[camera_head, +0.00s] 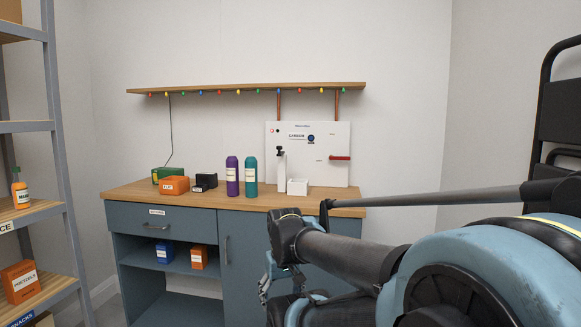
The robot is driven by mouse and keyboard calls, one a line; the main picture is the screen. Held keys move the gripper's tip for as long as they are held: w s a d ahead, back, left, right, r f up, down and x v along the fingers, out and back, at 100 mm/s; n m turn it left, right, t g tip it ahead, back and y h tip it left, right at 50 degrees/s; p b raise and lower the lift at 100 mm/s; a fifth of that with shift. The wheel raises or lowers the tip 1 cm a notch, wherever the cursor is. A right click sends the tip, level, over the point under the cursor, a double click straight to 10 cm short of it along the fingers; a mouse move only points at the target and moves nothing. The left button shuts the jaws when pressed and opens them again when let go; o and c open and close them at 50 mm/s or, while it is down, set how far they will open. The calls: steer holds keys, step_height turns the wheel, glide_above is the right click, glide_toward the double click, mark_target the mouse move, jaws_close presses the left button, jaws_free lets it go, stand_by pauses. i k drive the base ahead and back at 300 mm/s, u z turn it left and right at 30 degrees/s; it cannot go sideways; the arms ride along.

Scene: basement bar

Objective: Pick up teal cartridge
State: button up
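The teal cartridge (251,177) is a tall teal bottle shape with a pale label. It stands upright on the wooden counter (228,199), just right of a similar purple cartridge (232,177). My gripper (266,285) shows only in part, low in front of the cabinet and below the counter top. It is apart from the teal cartridge. My arm hides much of it, so whether its fingers are open or shut is unclear.
A white board (308,150) with a tap and red lever stands behind a small white box (297,187). Orange, green and black boxes sit left on the counter. A shelf (245,87) with colored lights hangs above. A shelving rack (45,126) stands left.

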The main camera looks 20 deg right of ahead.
mark_target(251, 162)
steer(key=z, duration=1.45)
steer(key=k, duration=0.85)
steer(key=u, duration=1.2)
steer(key=i, duration=1)
steer(key=z, duration=0.05)
